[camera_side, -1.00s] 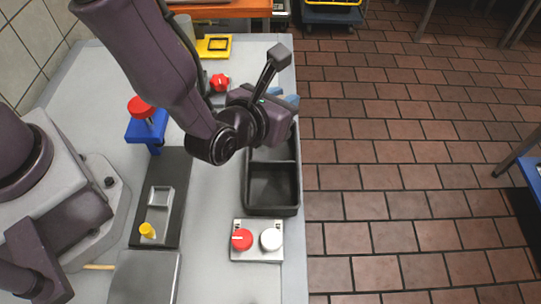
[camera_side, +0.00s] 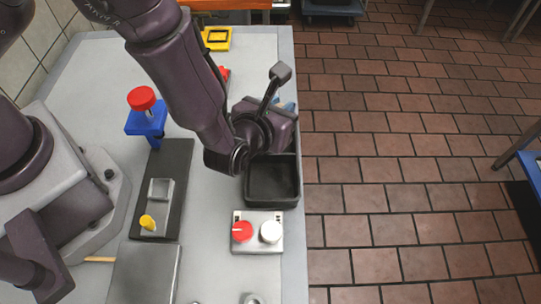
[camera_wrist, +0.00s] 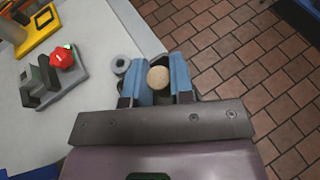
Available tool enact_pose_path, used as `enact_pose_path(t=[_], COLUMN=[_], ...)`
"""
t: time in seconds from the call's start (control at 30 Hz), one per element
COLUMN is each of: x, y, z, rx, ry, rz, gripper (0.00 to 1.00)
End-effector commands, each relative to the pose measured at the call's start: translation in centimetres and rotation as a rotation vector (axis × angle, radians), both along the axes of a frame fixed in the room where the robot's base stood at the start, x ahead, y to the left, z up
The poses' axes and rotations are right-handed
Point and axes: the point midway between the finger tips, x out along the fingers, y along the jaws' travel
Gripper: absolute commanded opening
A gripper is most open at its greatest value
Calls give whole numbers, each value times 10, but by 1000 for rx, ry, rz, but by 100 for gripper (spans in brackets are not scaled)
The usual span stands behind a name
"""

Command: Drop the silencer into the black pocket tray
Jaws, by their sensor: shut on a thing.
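The black pocket tray (camera_side: 272,203) lies along the right edge of the table in the side view. Its near pocket is open to view and looks empty; my arm hides most of the far part. My gripper (camera_wrist: 160,76) has blue fingers and is shut on the silencer (camera_wrist: 158,78), of which a round beige end shows between the fingertips. In the side view the blue fingertips (camera_side: 286,106) show just behind the wrist, over the far part of the tray. The silencer is hidden there, and its height above the tray is unclear.
A plate with a red and a white knob (camera_side: 257,245) sits near the tray's close end. A blue stand with a red knob (camera_side: 145,120) is at left. The wrist view shows a grey ring (camera_wrist: 121,65) beside the fingers and a red-knobbed fixture (camera_wrist: 62,58). Tiled floor lies beyond the edge.

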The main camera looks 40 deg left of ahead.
Motion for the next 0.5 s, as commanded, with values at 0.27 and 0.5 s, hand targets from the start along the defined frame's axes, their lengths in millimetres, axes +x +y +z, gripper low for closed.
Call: enact_pose_path(t=[0.27,0.5], x=[0,0], y=[0,0], z=[0,0], rx=[0,0], ry=[0,0], rz=[0,0], gripper=[42,52])
